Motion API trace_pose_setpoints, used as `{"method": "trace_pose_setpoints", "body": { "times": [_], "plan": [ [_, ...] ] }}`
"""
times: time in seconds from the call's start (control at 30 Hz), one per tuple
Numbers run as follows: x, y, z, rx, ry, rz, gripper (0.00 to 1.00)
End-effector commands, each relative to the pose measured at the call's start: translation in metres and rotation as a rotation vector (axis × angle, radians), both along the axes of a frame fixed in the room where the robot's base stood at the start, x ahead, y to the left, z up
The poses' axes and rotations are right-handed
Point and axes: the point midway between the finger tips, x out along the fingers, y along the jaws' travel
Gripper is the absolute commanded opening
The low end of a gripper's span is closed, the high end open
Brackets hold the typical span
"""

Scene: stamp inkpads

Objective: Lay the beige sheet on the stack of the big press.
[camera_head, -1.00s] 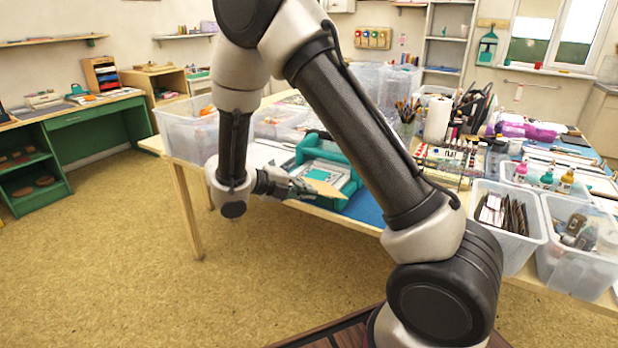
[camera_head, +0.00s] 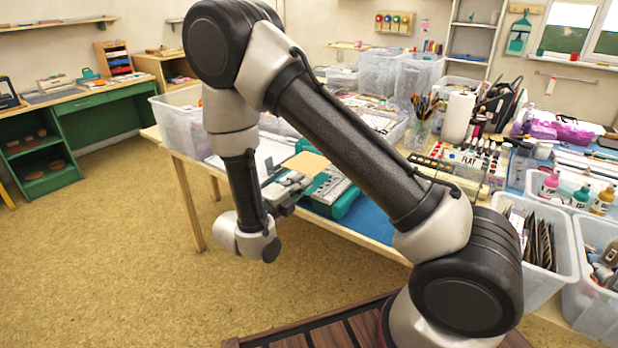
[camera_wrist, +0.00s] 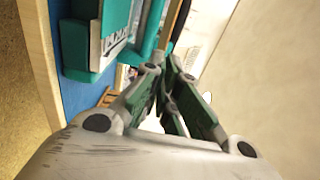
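The beige sheet (camera_head: 307,163) is held up in front of the big press in the head view. In the wrist view the sheet (camera_wrist: 178,24) shows edge-on as a thin strip between the fingertips. My gripper (camera_head: 297,184) is shut on it. The big press (camera_head: 346,204) is teal and stands on the table's near edge; the sheet and gripper hide part of it. Its pale stack (camera_head: 331,187) shows to the right of the gripper. In the wrist view the press (camera_wrist: 78,60) and stack (camera_wrist: 112,22) lie left of the fingers, apart from the sheet.
A clear bin (camera_head: 180,128) stands left of the press on the table. A paint rack (camera_head: 462,162) and a paper roll (camera_head: 458,117) stand to the right. More clear bins (camera_head: 535,278) line the right front edge. A blue mat (camera_head: 372,222) lies under the press.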

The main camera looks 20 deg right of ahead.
Motion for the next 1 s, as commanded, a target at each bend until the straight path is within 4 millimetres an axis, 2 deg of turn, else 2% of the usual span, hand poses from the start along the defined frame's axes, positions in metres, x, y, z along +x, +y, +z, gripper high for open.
{"method": "trace_pose_setpoints", "body": {
  "times": [0.4, 0.7, 1.0],
  "plan": [
    [-0.001, 0.002, 0.0, -0.012, -0.01, 0.0, 0.0],
    [-0.001, 0.001, -0.014, -0.011, -0.009, -0.001, 0.0],
    [-0.001, 0.001, -0.016, -0.011, -0.009, -0.002, 0.0]
  ]
}}
